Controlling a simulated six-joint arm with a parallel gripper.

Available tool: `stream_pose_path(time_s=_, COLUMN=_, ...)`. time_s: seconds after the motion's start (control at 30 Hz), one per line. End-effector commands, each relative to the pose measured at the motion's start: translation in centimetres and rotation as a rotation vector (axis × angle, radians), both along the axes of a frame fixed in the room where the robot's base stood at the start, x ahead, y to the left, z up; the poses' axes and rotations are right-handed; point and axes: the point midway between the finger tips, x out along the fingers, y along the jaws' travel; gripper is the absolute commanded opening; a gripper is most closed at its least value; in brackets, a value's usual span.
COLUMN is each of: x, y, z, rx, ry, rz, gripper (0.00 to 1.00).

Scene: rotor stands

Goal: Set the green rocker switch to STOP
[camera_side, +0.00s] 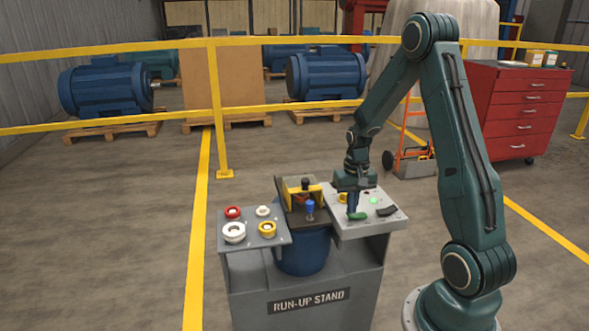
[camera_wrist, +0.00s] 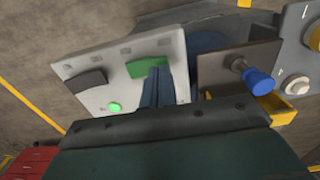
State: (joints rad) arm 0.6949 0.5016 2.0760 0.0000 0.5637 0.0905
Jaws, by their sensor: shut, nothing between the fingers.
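The green rocker switch (camera_side: 357,216) is on the light grey panel (camera_side: 345,232) on the right of the run-up stand. It also shows in the wrist view (camera_wrist: 145,67), partly covered at its right end by my fingers. My gripper (camera_side: 352,212) is shut and empty, pointing down, with its fingertips at the rocker's end. In the wrist view the fingertips (camera_wrist: 159,72) overlap the rocker's right end; I cannot tell whether they touch it. The labels beside the rocker are too small to read, and which side is pressed is unclear.
On the same panel are a black rocker (camera_side: 387,211) and a lit green lamp (camera_side: 374,200). A blue-knobbed lever (camera_side: 310,208) stands left of my gripper. The left panel (camera_side: 250,242) holds red, white and yellow round pieces. A yellow railing (camera_side: 216,105) runs behind the stand.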

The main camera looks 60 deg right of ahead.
Motion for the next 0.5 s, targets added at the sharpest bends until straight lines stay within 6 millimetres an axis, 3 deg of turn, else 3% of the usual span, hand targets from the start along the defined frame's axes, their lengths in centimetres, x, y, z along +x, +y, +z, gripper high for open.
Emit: stream_pose_path(time_s=0.5, x=-0.04, y=0.02, z=-0.56, rx=0.001, ry=0.001, rz=0.000, gripper=0.00)
